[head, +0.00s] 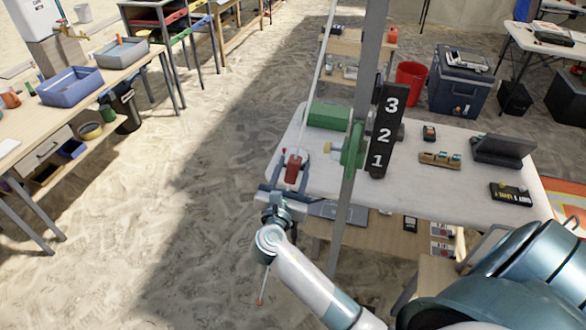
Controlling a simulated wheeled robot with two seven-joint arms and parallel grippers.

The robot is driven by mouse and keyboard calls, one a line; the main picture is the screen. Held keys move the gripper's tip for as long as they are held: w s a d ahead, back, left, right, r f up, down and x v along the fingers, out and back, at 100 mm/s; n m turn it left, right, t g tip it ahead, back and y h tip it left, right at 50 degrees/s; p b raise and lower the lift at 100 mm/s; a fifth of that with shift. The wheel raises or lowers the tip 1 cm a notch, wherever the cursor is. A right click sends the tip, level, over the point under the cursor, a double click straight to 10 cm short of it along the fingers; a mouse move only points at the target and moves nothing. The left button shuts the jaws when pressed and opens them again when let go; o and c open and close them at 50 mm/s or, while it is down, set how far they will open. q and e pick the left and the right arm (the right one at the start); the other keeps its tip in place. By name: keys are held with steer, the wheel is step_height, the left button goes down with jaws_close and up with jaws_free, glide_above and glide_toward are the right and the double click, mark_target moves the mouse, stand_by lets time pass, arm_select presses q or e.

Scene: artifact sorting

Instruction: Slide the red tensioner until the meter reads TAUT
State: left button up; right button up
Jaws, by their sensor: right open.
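The red tensioner (293,169) sits on a thin pale line (316,75) that runs steeply up to the top edge, at the left end of the white table. My right gripper (290,174) is open, with its fingers on either side of the red tensioner. I cannot tell whether they touch it. A thin rod with a red end (261,299) shows below my right wrist. No meter reading TAUT can be made out. My left gripper is not in view.
Sandy floor (180,190) is open on the left.

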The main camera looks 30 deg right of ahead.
steer(key=shift+s, duration=0.1)
steer(key=shift+s+a+f, duration=0.15)
steer(key=shift+s+a, duration=0.15)
steer(key=shift+a, duration=0.15)
steer(key=b+v, duration=0.5)
steer(key=v, duration=1.1)
steer(key=shift+r+b, duration=0.2)
steer(key=shift+b, duration=0.1)
steer(key=shift+s, duration=0.1)
